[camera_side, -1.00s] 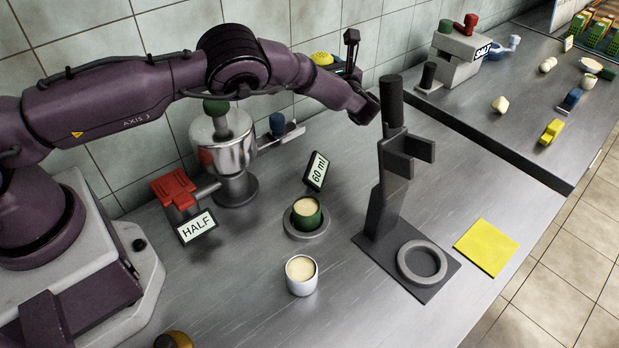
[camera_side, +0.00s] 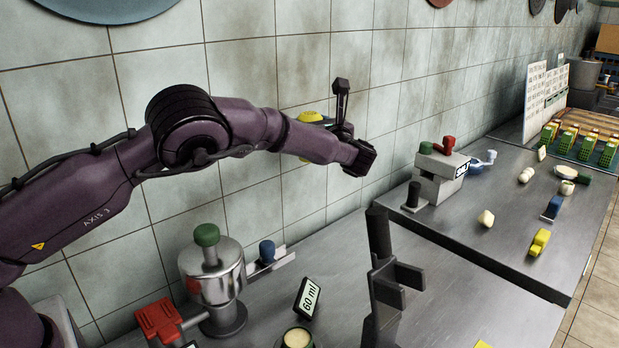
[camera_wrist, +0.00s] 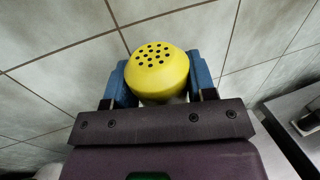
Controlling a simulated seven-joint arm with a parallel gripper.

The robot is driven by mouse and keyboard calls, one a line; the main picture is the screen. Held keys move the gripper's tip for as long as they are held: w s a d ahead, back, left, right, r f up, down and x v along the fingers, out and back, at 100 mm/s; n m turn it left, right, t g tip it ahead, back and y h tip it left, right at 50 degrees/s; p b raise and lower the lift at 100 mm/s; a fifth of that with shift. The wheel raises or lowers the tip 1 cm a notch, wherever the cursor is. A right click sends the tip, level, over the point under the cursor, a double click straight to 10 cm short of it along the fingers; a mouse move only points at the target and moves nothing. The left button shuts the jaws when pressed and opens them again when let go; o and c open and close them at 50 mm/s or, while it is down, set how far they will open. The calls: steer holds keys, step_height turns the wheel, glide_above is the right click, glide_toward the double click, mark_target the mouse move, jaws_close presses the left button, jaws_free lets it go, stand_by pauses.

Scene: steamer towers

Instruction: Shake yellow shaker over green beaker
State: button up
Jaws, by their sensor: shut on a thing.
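My gripper (camera_wrist: 159,80) has blue fingers shut on the yellow shaker (camera_wrist: 158,66). The wrist view shows its domed yellow cap with dark holes. In the side view the shaker (camera_side: 313,117) is partly hidden behind my arm, high above the counter in front of the tiled wall. Its exact tilt is hard to tell. The green beaker (camera_side: 297,338) stands on the counter at the bottom edge of the side view, holding pale contents and partly cut off. In the picture, the shaker is far above it and apart from it.
A "60 ml" sign (camera_side: 308,298) stands behind the beaker. A dark stand (camera_side: 384,285) rises to its right. A metal dispenser with a green knob (camera_side: 207,236) and a red block (camera_side: 158,320) are at left. The second counter bears a grey machine (camera_side: 440,172).

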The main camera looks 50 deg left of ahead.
step_height(320, 180, up, 11)
steer(key=shift+f, duration=0.1)
steer(key=s+d, duration=2.3)
steer(key=d, duration=0.2)
step_height(320, 180, down, 27)
steer(key=shift+w, duration=0.25)
steer(key=shift+d, duration=0.1)
